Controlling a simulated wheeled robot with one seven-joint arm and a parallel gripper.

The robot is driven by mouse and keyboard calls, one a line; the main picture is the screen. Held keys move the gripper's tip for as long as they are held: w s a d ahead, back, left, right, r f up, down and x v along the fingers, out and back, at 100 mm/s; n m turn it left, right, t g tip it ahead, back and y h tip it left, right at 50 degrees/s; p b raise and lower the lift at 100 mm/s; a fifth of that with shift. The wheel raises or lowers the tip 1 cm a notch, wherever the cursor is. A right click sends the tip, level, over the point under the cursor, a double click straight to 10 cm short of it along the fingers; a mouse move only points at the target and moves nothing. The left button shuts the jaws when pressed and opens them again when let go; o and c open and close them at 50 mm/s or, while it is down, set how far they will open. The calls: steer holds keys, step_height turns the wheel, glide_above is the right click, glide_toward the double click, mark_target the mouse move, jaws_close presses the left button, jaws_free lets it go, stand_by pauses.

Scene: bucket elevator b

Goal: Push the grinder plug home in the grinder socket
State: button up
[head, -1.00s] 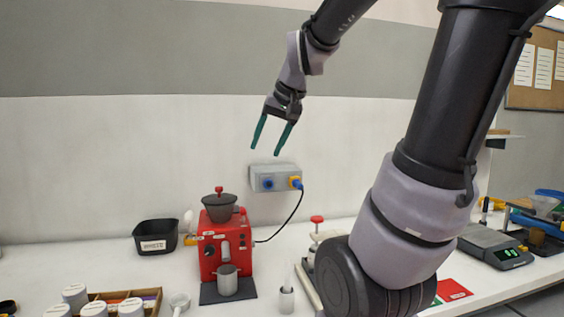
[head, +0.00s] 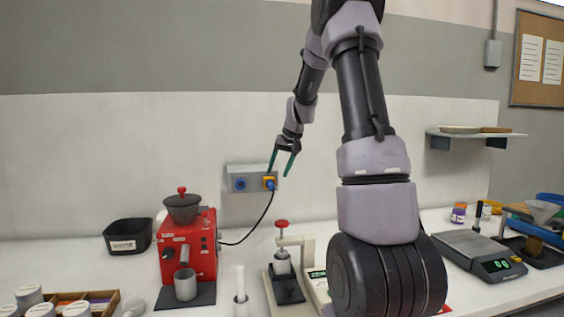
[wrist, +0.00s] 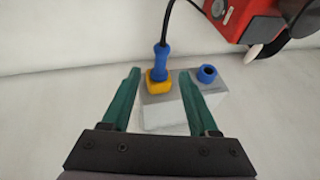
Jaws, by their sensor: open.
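The grinder plug (wrist: 161,60) is blue with a black cable; it stands in the yellow socket (wrist: 158,86) on a grey wall box (wrist: 217,100). I cannot tell how deep it sits. In the head view the plug (head: 272,185) is small, at the box's right end. My gripper (head: 279,173) is open and empty just in front of that end. In the wrist view my gripper's fingertips (wrist: 160,71) lie to either side of the plug with gaps; contact is not seen. A second, blue socket (wrist: 207,73) on the box is empty.
The red grinder (head: 188,245) stands on the counter below, its black cable (head: 250,232) running up to the plug. A black bin (head: 128,237), a press with a red knob (head: 282,262) and a scale (head: 478,254) also stand there. The wall around the box is bare.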

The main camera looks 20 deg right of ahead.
mark_target(272, 184)
steer(key=x, duration=0.6)
steer(key=shift+w+a+f, duration=0.1)
steer(key=shift+w+f, duration=0.05)
steer(key=shift+f, duration=0.15)
jaws_close()
